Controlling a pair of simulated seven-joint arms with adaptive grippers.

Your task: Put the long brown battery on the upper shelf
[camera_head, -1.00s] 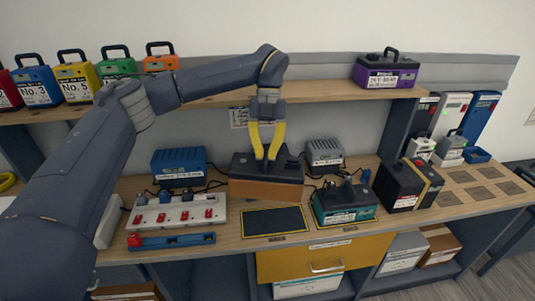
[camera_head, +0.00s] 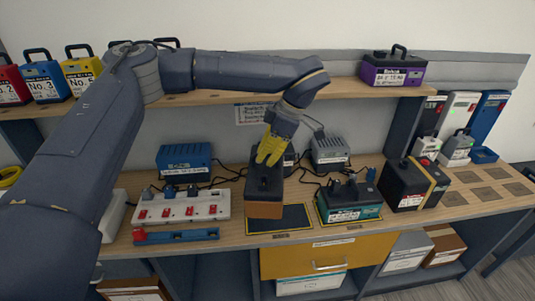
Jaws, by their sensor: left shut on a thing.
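The long brown battery (camera_head: 264,209) has a dark top and brown sides, and it points end-on toward me. My left gripper (camera_head: 268,158), with yellow fingers, is shut on its top from above. The battery is over the bench at the left edge of a dark yellow-edged mat (camera_head: 285,218); I cannot tell its exact height. The upper shelf (camera_head: 345,93) runs behind and above it. My right gripper is not in view.
A purple battery (camera_head: 393,75) stands at the shelf's right end; several coloured batteries stand at its left. The shelf middle looks clear, partly behind my arm. A teal battery (camera_head: 350,200), power strip (camera_head: 181,208) and blue charger (camera_head: 185,160) are on the bench.

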